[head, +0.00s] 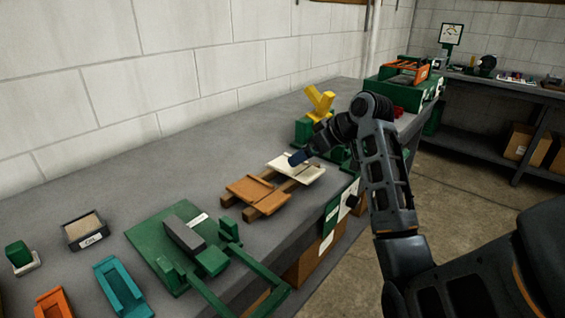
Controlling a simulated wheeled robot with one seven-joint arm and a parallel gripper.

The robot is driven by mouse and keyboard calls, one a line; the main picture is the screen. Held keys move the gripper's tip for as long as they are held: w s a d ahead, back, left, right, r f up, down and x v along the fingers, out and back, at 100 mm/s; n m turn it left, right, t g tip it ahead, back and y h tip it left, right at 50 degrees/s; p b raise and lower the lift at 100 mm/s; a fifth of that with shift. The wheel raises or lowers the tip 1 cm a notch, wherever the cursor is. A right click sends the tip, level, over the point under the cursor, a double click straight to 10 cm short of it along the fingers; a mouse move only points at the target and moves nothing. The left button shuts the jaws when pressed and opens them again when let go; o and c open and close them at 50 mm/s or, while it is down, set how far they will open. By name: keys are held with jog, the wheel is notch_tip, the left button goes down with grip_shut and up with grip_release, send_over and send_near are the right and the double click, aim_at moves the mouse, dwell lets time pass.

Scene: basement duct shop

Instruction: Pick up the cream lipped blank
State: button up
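The cream lipped blank (302,172) lies flat on wooden strips on the grey bench, at the middle of the head view. An orange-brown blank (258,191) lies beside it on the left, on the same strips. My gripper (294,160) is at the cream blank's upper left edge, with my dark forearm reaching in from the right. Its fingertips are small and dark here, so I cannot tell whether they touch the blank or how far apart they are. My gripper hides part of the blank's far edge.
A green fixture (150,235) with a grey block stands at the front left. A yellow V-shaped piece (319,103) on a green stand is behind my wrist. A teal channel (121,287) and a small labelled bin (86,231) are at the left. The bench's back strip is clear.

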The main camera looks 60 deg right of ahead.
aim_at(287, 164)
jog(key=p+x, duration=0.1)
jog(key=x, duration=0.5)
jog(key=shift+w+d+f, duration=0.15)
jog(key=shift+w+d, duration=0.1)
jog(key=shift+w, duration=0.15)
jog(key=c, duration=0.8)
